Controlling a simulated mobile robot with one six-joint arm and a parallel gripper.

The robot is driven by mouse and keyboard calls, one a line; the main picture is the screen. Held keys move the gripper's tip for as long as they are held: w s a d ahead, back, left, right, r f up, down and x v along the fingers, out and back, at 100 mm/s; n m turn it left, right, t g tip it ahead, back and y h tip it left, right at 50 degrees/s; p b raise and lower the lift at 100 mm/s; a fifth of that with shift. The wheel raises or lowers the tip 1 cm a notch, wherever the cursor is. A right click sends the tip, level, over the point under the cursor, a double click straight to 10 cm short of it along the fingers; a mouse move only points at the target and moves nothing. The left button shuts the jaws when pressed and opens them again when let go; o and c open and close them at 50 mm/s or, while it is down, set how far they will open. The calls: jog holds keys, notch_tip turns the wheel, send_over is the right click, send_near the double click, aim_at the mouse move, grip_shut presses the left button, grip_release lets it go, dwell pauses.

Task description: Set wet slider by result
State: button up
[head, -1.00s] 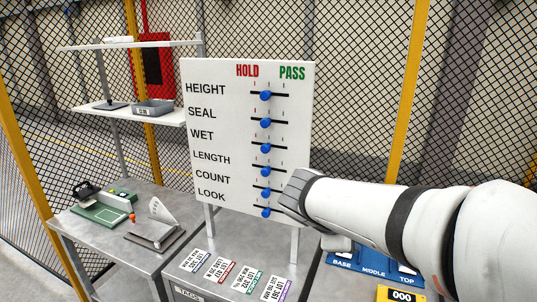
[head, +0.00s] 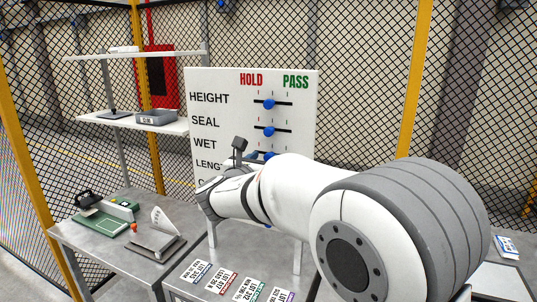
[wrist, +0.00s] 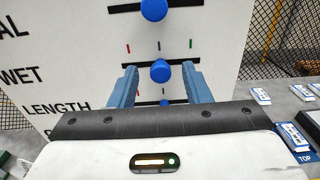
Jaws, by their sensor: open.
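The white slider board (head: 225,80) carries rows HEIGHT, SEAL, WET, LENGTH and more, under HOLD in red at left and PASS in green at right. In the wrist view, the blue WET knob (wrist: 160,70) sits near the middle black tick, between the red and green ticks. My gripper (wrist: 160,78) is open, one finger on each side of this knob, with a visible gap on both sides. The SEAL knob (wrist: 153,9) is just above. In the head view, my arm hides the lower rows and most of the gripper.
Several lot tags (head: 228,283) lie on the table below the board. A green fixture (head: 103,222) and a grey stand with a white plate (head: 160,238) are on the left table. A shelf with a grey tray (head: 157,117) stands behind. Mesh fencing encloses the area.

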aim_at(270, 156)
jog(key=shift+x, duration=1.1)
jog(key=shift+s, duration=0.1)
jog(key=shift+c, duration=0.2)
grip_shut()
